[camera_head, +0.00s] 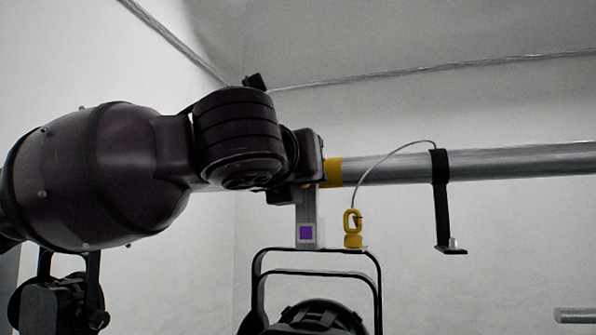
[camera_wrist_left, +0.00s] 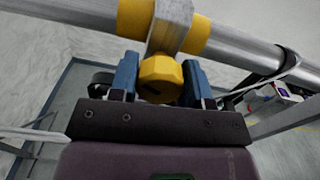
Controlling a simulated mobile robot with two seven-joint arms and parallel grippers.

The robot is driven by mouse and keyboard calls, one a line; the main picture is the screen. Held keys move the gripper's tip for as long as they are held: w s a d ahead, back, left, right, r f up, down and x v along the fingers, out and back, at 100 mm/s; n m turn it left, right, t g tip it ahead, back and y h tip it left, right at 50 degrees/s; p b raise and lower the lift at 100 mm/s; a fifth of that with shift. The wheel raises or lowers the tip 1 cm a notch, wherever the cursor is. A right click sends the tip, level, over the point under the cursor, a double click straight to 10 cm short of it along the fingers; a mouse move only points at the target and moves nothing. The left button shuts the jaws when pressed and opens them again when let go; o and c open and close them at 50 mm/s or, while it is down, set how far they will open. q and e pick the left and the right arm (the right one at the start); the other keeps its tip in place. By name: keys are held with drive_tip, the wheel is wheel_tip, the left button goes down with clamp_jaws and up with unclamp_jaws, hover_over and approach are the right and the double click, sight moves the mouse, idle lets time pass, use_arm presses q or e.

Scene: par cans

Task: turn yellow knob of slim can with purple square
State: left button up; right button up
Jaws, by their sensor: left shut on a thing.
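The slim can (camera_head: 316,312) hangs under the pipe in the head view, and only its dark top shows inside its black yoke (camera_head: 318,251). Its grey hanging clamp (camera_head: 307,205) bears the purple square (camera_head: 306,233). In the left wrist view the yellow knob (camera_wrist_left: 161,80) sits under the clamp (camera_wrist_left: 172,22). My left gripper (camera_wrist_left: 160,76) has its blue fingers on either side of the knob and is shut on it. In the head view my left wrist hides the knob and the fingertips. My right gripper is not in view.
The pipe (camera_head: 400,165) runs across, with yellow tape (camera_head: 334,172) by the clamp. A yellow clip (camera_head: 353,228) on a thin cable stands beside the clamp. A black strap (camera_head: 440,200) hangs farther right. Another dark can (camera_head: 58,305) hangs at lower left, below my arm.

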use_arm(q)
drive_tip(key=m, duration=0.4)
drive_tip(key=shift+m, duration=2.6)
drive_tip(key=o, duration=0.9)
drive_tip(key=shift+s+a, duration=0.1)
drive_tip(key=shift+s, duration=0.4)
drive_tip(key=b+v, duration=0.2)
drive_tip(key=v, duration=0.7)
drive_tip(key=shift+s+a, duration=0.1)
drive_tip(key=shift+s, duration=0.25)
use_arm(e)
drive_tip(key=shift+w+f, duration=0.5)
